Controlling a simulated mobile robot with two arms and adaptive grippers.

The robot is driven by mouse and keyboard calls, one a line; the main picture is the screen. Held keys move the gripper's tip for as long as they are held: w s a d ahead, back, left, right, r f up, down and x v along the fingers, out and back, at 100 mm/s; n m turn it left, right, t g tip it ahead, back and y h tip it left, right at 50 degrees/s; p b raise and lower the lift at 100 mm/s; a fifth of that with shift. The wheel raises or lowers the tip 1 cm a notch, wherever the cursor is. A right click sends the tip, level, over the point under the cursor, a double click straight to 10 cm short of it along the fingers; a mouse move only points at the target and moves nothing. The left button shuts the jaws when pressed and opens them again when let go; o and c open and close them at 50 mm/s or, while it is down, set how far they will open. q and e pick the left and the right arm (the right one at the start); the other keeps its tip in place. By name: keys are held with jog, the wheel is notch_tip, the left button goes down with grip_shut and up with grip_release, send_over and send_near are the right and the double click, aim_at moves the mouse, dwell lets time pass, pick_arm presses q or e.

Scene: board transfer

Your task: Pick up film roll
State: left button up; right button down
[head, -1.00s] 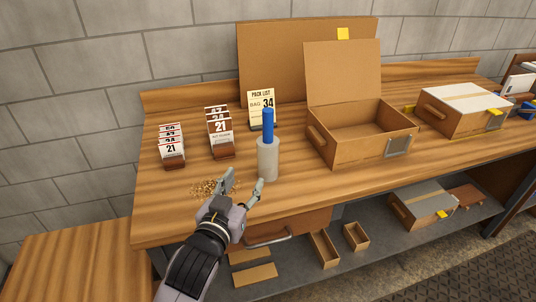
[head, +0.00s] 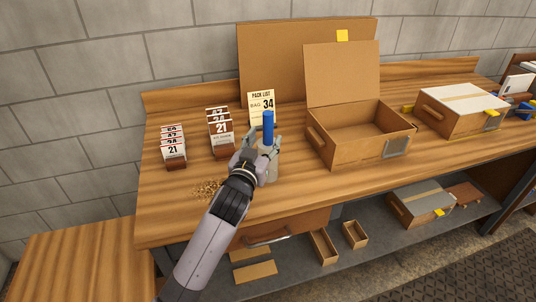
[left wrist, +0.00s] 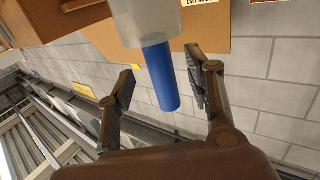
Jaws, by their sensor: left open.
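The film roll stands upright on the wooden bench, with a pale translucent body (head: 271,172) and a blue handle (head: 268,127) on top. My left gripper (head: 262,142) is open, its fingers around the upper part of the roll in the head view, partly hiding it. In the left wrist view the pale body (left wrist: 148,20) is at the top and the blue handle (left wrist: 160,75) points down between the two spread fingers, with a gap on each side. My right gripper is in neither view.
An open cardboard box (head: 345,150) stands right of the roll. Tag holders (head: 221,150) and (head: 174,158) a second tag holder stand to the left. A pack list card (head: 258,103) is behind. Brown granules (head: 207,190) lie near the front; the bench between is clear.

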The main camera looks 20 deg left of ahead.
aim_at(267, 135)
pick_arm(q)
jog(key=w, duration=0.4)
jog(key=shift+p, duration=0.3)
jog(key=shift+r, duration=0.1)
jog(key=shift+c, duration=0.4)
grip_shut()
